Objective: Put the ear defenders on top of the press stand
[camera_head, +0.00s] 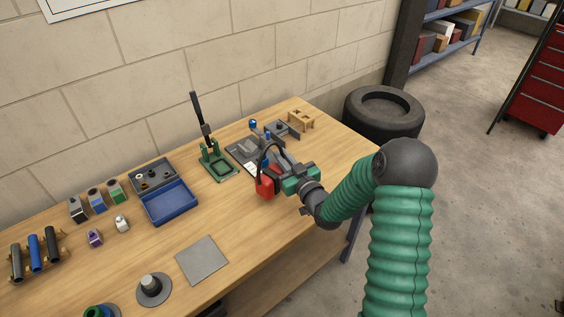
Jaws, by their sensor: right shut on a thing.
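The ear defenders (265,187) have red cups and a black headband. My right gripper (275,178) is shut on them, over the right half of the bench, and hides part of them. Whether they touch the bench top or hang just above it is hard to tell. The press stand (220,167) is green with an upright black lever. It stands toward the wall, to the left of and beyond the ear defenders, apart from them. The green base in front of its column looks bare. My left gripper is not in view.
A grey tray with parts (243,149) lies right of the press stand, and a wooden block (301,120) stands beyond. A blue tray (169,204) lies left of the stand. A grey plate (202,260) lies near the front. Bench top between plate and stand is clear.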

